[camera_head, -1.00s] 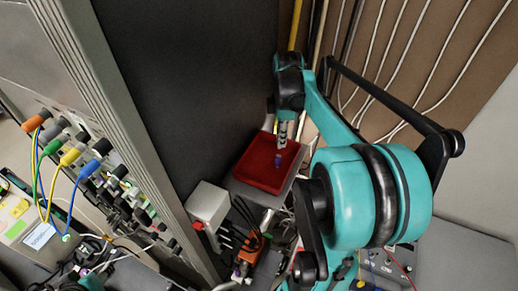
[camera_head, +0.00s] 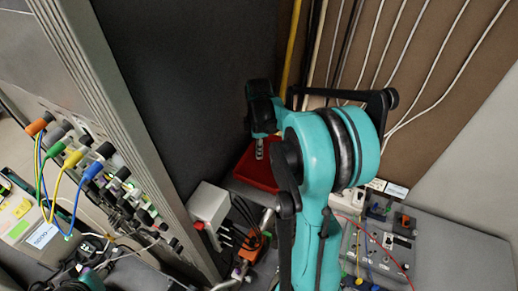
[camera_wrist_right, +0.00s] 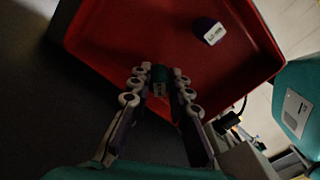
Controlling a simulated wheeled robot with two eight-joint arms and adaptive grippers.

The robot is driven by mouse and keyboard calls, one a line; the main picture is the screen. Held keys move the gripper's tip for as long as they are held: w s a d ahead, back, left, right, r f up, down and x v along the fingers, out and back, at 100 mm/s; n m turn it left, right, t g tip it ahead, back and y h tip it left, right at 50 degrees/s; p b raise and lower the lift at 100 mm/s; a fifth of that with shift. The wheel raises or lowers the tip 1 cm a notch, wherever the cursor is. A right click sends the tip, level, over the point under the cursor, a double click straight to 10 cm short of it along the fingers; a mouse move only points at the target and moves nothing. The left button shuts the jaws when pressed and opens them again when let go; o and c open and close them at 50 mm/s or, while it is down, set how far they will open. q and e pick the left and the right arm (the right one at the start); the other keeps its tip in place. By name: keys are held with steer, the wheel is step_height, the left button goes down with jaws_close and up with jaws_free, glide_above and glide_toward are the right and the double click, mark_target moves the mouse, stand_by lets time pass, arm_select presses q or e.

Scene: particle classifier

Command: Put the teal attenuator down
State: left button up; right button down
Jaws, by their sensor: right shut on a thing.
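My right gripper (camera_head: 260,152) hangs at the near-left side of a red tray (camera_head: 254,172). In the right wrist view the gripper (camera_wrist_right: 159,78) is shut on a small dark teal piece with a pale label, the teal attenuator (camera_wrist_right: 158,74). The attenuator is seen over the red tray (camera_wrist_right: 150,30); I cannot tell whether it touches the floor of the tray. A blue-purple piece with a white label (camera_wrist_right: 209,31) lies in the tray, apart from the gripper. My arm hides part of the tray in the head view.
A tall dark cabinet stands left of the tray. A grey box (camera_head: 209,204) and an orange connector block with black cables (camera_head: 250,247) stand in front of it. A grey panel with plugs and wires (camera_head: 380,240) is at the right. Cables run down the brown wall behind.

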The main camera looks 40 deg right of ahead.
steer(key=shift+f, duration=0.25)
steer(key=c, duration=1.8)
jaws_free()
steer(key=shift+f+b, duration=0.1)
steer(key=shift+b, duration=0.25)
steer(key=shift+c, duration=0.2)
steer(key=o, duration=0.4)
steer(key=shift+r+p, duration=0.5)
step_height(320, 180, up, 12)
steer(key=shift+f+b, duration=0.1)
steer(key=shift+b, duration=0.4)
